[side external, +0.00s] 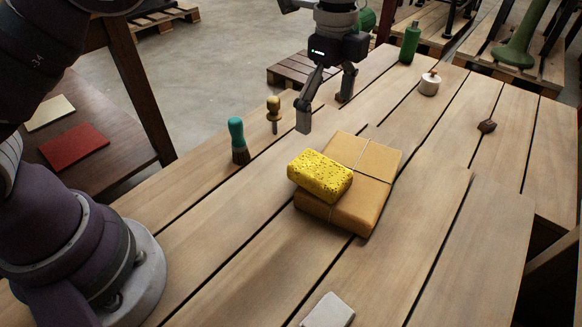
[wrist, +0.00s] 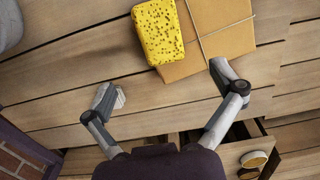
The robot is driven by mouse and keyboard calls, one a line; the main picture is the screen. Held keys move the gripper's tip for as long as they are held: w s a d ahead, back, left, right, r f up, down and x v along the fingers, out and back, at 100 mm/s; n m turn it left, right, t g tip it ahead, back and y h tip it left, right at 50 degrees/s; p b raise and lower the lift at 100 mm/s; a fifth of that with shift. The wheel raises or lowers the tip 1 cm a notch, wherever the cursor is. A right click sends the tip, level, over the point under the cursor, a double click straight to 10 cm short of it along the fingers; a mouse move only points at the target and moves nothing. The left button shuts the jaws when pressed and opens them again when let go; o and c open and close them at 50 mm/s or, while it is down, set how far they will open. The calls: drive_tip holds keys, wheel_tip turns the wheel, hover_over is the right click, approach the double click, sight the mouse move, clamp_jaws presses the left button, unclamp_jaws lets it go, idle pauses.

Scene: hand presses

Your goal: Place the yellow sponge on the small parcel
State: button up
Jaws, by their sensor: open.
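The yellow sponge (side external: 320,175) lies on top of the small parcel (side external: 362,158), a tan box tied with string. In the side external view it sits towards the parcel's left side and seems to overhang that edge. In the wrist view the sponge (wrist: 158,30) covers the left part of the parcel (wrist: 225,35). My gripper (side external: 323,108) is open and empty, behind the parcel and apart from the sponge. Its spread fingers (wrist: 165,83) also show in the wrist view, with bare planks between them.
A teal-handled brush (side external: 236,138) and a yellow-handled tool (side external: 274,112) stand left of my gripper. A green bottle (side external: 410,42), a pale round container (side external: 429,84) and a dark lump (side external: 487,126) are farther back. A pale block (side external: 328,311) lies in front. The right planks are mostly clear.

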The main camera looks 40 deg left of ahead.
drive_tip(key=s+a+r+n+t, duration=0.4)
drive_tip(key=s+a+r+n, duration=0.4)
drive_tip(key=s+a+n, duration=0.3)
drive_tip(key=s+a+f+n+t, duration=0.1)
drive_tip(key=s+a+f+n, duration=0.1)
drive_tip(key=n, duration=0.5)
drive_tip(key=shift+s+a+f+t, duration=0.3)
drive_tip(key=shift+s+f, duration=0.25)
drive_tip(key=shift+s, duration=0.7)
